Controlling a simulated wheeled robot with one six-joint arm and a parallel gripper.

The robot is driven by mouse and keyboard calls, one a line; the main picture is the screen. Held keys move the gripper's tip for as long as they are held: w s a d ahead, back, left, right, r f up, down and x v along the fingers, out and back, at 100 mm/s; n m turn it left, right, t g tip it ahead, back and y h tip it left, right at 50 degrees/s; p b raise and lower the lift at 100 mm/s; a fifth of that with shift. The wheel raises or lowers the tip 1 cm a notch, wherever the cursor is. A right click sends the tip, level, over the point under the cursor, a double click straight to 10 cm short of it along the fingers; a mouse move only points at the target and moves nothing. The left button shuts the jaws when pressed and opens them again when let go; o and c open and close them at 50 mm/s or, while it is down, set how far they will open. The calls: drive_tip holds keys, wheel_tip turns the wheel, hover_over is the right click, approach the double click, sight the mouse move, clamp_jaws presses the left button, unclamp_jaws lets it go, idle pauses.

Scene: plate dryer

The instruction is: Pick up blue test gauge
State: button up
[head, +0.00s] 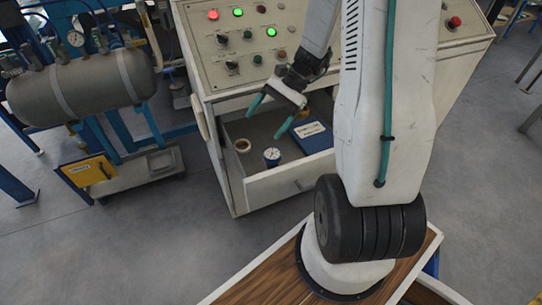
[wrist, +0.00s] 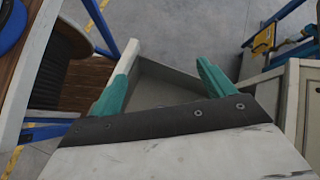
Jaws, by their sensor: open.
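The blue test gauge (head: 272,154) is small and round, with a pale face and a blue body. It sits in the open drawer (head: 290,183) of the control cabinet, near the drawer's front wall. My gripper (head: 264,124) has teal fingers spread apart with nothing between them. It is above the drawer, behind and a little left of the gauge in the head view. In the wrist view my gripper (wrist: 162,72) is open over part of the drawer's inside (wrist: 160,92). The gauge does not show in that view.
A blue booklet or box (head: 312,138) lies right of the gauge, and a tan ring like a tape roll (head: 242,145) lies left. The cabinet's panel (head: 245,45) with lights and knobs rises behind the drawer. A grey tank (head: 82,82) stands left. Floor is clear in front.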

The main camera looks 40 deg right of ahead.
sight(267, 156)
drive_tip(key=d+f+m+t, duration=0.1)
drive_tip(key=d+f+m, duration=0.1)
drive_tip(key=f, duration=0.3)
drive_tip(key=d+f+m+t+y, duration=0.1)
drive_tip(key=d+f+m+t, duration=0.1)
drive_tip(key=f, duration=0.3)
drive_tip(key=d+f+m+t+y, duration=0.1)
drive_tip(key=d+f+m+t, duration=0.1)
drive_tip(key=d+f+m, duration=0.2)
drive_tip(key=shift+f, duration=0.9)
drive_tip(key=shift+f+m+t, duration=0.3)
drive_tip(key=shift+w+a+f, duration=0.15)
drive_tip(key=shift+a+f, duration=0.05)
drive_tip(key=shift+a, duration=0.1)
drive_tip(key=x, duration=0.6)
drive_tip(key=shift+w+a+f, duration=0.1)
drive_tip(key=shift+w+a, duration=0.15)
drive_tip(key=shift+a, duration=0.05)
drive_tip(key=c, duration=1.1)
